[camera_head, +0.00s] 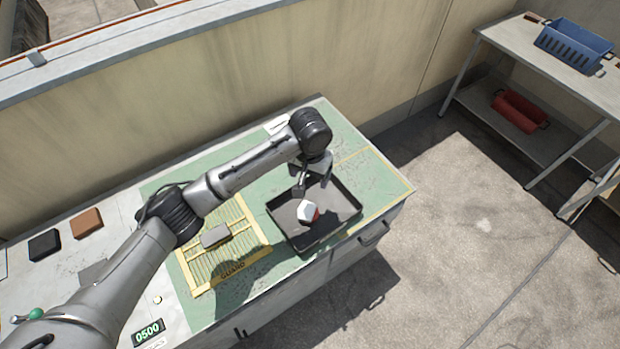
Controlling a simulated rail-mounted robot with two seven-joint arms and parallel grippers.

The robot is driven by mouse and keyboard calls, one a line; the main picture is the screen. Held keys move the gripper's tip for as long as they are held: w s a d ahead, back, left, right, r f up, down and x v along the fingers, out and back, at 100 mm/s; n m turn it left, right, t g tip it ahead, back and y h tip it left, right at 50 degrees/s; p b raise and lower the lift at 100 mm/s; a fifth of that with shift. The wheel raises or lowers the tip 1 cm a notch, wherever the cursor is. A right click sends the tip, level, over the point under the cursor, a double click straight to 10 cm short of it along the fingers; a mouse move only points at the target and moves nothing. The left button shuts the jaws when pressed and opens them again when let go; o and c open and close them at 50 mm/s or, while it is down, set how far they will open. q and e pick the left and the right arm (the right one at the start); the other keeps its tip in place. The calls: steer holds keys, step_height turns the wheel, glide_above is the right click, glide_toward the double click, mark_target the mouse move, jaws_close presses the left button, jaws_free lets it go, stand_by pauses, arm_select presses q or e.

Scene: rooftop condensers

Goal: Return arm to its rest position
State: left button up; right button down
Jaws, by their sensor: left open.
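My left arm comes in from the lower left and reaches across the workbench (380,185). My left gripper (311,187) hangs open and empty over the back part of a black tray (347,225). A small white and red object (308,211) lies in the tray, just in front of the gripper's fingers and seemingly apart from them. The wrist hides part of the bench behind the gripper. My right gripper is not in view.
A yellow guard grille (250,250) with a grey block (215,236) lies left of the tray. Black (45,245) and brown (87,222) blocks sit at the bench's left. A wall runs behind. A table with a blue basket (573,45) stands at the right, beyond open floor.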

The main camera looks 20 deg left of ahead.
arm_select(q)
steer(key=shift+r, duration=0.35)
stand_by(0.4)
